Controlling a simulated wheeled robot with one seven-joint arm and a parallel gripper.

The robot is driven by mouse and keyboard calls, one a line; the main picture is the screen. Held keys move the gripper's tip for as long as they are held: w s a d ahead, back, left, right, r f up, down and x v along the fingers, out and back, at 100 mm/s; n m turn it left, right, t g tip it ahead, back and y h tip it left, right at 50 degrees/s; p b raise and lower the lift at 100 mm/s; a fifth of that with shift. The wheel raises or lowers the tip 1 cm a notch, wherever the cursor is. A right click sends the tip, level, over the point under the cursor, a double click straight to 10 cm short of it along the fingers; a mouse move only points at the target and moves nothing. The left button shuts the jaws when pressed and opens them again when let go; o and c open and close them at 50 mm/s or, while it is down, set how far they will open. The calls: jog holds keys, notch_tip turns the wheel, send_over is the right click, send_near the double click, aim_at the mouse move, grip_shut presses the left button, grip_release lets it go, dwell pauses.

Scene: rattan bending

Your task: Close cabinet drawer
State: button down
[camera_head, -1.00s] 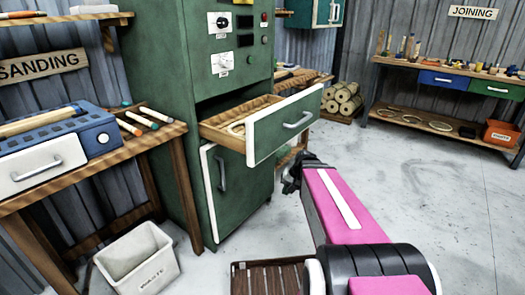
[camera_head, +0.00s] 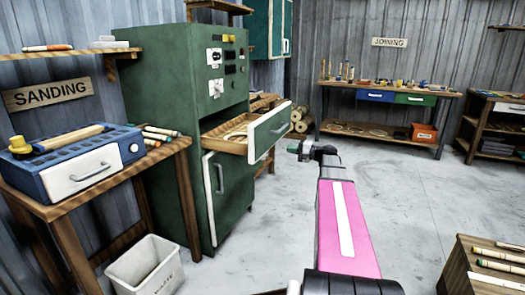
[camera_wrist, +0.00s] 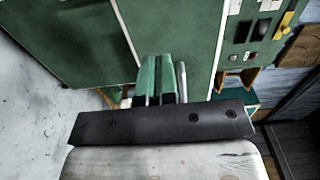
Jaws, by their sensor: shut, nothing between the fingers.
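The green cabinet (camera_head: 160,90) stands left of centre in the head view. Its wooden drawer (camera_head: 226,136) is pulled out, with the green, white-edged drawer front (camera_head: 262,140) and its metal handle (camera_head: 277,127) facing right. My gripper (camera_head: 291,147) is just right of the drawer front in the picture, with its fingers pointing left towards it. In the wrist view, my green fingers (camera_wrist: 157,60) are together and empty, against a view of the green panels. A metal bar like a handle (camera_wrist: 181,78) shows beside them. I cannot tell whether the fingers touch the drawer front.
The cabinet's lower door (camera_head: 225,195) appears slightly ajar below the drawer. A sanding table (camera_head: 95,190) stands at left with a white waste bin (camera_head: 147,268) beneath. A crate (camera_head: 470,270) is at the lower right. The middle floor (camera_head: 420,200) is clear.

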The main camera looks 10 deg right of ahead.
send_near(260, 143)
jog(key=x, duration=0.7)
jog(key=shift+w+a+f, duration=0.15)
jog(key=shift+w+a, duration=0.05)
jog(key=shift+w+a, duration=0.1)
